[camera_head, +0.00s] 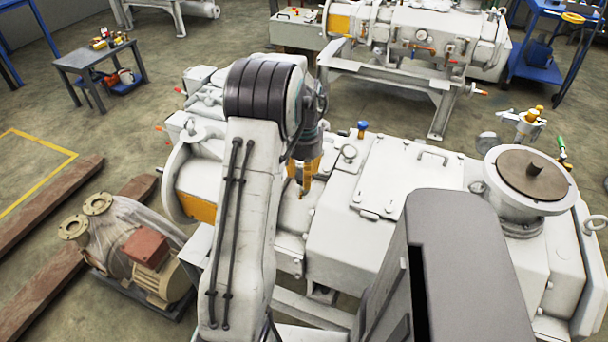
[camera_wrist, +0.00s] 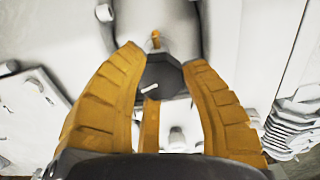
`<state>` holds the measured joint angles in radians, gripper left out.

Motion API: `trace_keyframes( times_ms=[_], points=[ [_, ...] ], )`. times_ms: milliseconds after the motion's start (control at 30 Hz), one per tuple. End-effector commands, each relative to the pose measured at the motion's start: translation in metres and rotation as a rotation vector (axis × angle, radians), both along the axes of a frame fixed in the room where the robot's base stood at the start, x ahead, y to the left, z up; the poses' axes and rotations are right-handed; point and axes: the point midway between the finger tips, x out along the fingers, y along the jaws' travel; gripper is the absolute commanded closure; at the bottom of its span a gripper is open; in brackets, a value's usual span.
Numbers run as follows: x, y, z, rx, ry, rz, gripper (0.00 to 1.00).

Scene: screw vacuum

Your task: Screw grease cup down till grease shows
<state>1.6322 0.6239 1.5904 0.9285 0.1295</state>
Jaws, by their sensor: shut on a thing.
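The grease cup (camera_wrist: 163,78) shows in the wrist view as a dark grey, faceted cap with a short white mark on top. A small orange-brown nub (camera_wrist: 155,39) shows just beyond it; I cannot tell whether it is grease or a fitting. My gripper (camera_wrist: 162,64) has its yellow ribbed fingers on either side of the cap and is shut on it. In the head view my gripper (camera_head: 304,184) points down at the pale vacuum pump housing (camera_head: 330,232), left of its flat cover plate. My fingers and arm mostly hide the cup there.
A blue-topped fitting (camera_head: 362,127) and a lifting eye (camera_head: 348,153) stand close right of my gripper. A round flange (camera_head: 524,178) is at the pump's right end. A motor-pump unit (camera_head: 150,270) sits on the floor at left. A second pump (camera_head: 430,45) stands behind.

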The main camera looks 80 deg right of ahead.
Motion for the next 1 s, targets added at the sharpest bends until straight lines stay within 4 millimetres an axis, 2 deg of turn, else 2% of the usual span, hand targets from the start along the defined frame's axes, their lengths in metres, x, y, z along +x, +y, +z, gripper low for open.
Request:
trace_keyframes(
  times_ms=[200, 500, 1000],
  points=[
    [-0.0002, 0.0005, -0.0021, 0.003, 0.000, -0.169, 0.91],
    [-0.0006, 0.0003, -0.0018, 0.001, 0.000, -0.320, 0.91],
    [-0.0011, 0.0000, -0.0015, 0.000, 0.000, -0.379, 0.91]
  ],
)
